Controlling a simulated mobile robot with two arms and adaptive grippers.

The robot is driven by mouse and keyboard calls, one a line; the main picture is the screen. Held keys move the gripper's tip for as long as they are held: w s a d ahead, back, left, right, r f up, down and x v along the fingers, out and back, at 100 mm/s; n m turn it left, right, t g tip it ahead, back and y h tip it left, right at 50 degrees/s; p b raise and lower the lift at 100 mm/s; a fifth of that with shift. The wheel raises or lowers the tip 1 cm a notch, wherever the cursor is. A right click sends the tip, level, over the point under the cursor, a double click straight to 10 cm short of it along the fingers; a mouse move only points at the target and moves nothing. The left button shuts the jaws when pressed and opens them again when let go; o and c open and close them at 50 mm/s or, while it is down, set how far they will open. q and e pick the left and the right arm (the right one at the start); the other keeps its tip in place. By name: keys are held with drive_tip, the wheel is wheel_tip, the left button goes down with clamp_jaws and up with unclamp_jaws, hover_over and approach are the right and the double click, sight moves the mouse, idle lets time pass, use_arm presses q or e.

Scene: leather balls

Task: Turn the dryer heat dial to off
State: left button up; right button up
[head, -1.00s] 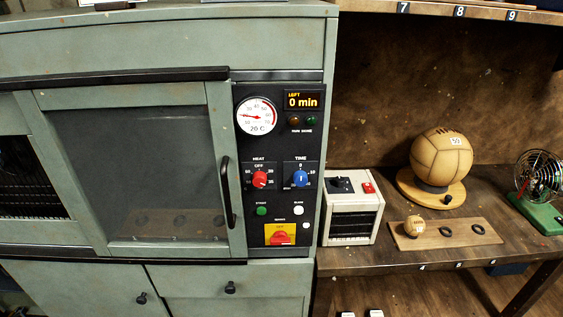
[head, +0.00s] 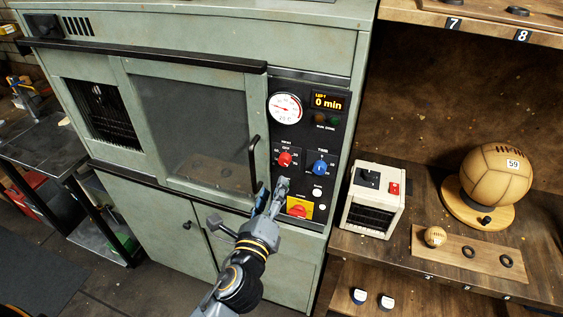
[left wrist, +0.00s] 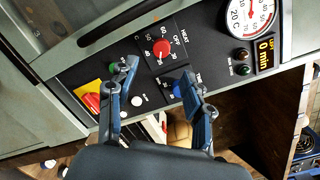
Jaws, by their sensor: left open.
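The dryer (head: 190,120) is a grey-green cabinet with a black control panel on its right side. The red heat dial (head: 285,159) sits on the panel under the gauge, left of the blue time dial (head: 320,167). In the left wrist view the heat dial (left wrist: 161,48) shows unobstructed ahead of the fingers, with OFF printed beside it. My left gripper (head: 271,190) is open and empty, just below the heat dial in the head view, in front of the panel's lower part. The green start button is largely hidden there. My right gripper is not in view.
A red switch on a yellow plate (head: 299,208) lies low on the panel. The dryer door's black handle (head: 253,158) stands just left of the dials. A white box (head: 373,199) and a ball on a stand (head: 496,175) occupy the bench to the right.

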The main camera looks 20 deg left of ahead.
sight(284, 163)
use_arm(q)
drive_tip(key=w+p, duration=0.2)
drive_tip(key=w, duration=0.5)
drive_tip(key=shift+w, duration=0.7)
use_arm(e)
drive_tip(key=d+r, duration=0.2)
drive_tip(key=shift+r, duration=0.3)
use_arm(q)
clamp_jaws()
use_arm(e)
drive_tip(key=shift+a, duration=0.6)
